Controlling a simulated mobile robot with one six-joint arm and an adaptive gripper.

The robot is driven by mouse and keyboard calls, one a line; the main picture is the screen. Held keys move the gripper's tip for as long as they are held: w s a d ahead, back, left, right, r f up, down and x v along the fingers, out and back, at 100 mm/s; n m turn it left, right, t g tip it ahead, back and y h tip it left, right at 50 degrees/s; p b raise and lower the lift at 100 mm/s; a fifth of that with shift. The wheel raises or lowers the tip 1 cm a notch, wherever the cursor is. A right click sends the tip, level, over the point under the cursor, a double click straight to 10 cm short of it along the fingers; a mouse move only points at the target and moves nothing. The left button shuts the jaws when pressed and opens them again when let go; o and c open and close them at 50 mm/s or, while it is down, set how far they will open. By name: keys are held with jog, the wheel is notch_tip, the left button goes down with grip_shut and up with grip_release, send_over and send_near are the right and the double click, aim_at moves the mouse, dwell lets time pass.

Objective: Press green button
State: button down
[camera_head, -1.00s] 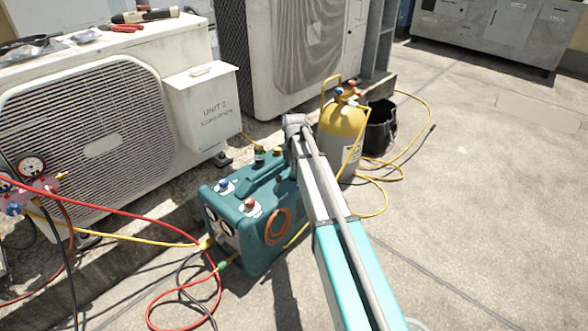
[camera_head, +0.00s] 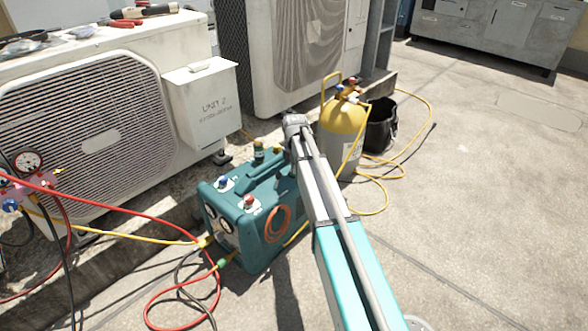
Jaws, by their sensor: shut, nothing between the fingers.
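A teal recovery machine (camera_head: 245,240) stands on the roof just left of my arm. A blue knob (camera_head: 222,182) and a red knob (camera_head: 249,201) sit on its near top. A dark green fitting or knob (camera_head: 258,152) stands at its far top; I cannot tell whether it is a button. No clear green button shows. Part of the machine's right side is hidden behind my arm. My arm reaches up from the lower edge to a joint beside the machine's far end. My gripper is not visible.
A white condenser (camera_head: 80,125) stands at left, with tools on top. A yellow cylinder (camera_head: 342,125) and a black bucket (camera_head: 380,128) stand behind my arm. A red hose (camera_head: 110,213) and a yellow hose (camera_head: 120,237) cross the lower left. The roof at right is clear.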

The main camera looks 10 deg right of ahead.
jog(key=shift+r, duration=0.15)
notch_tip(320, 180, up, 14)
jog(key=p, duration=1.4)
jog(key=shift+s, duration=0.25)
jog(key=shift+s, duration=0.1)
dwell(0.7)
jog(key=s+r+m+p, duration=0.3)
jog(key=s+m, duration=1)
jog(key=s, duration=0.1)
jog(key=s+r+m+p, duration=0.3)
jog(key=s+m+p, duration=0.1)
jog(key=s+m, duration=0.95)
notch_tip(320, 180, up, 38)
jog(key=n+p, duration=0.1)
jog(key=p, duration=3.6)
jog(key=shift+s+a, duration=0.25)
jog(key=shift+s, duration=0.15)
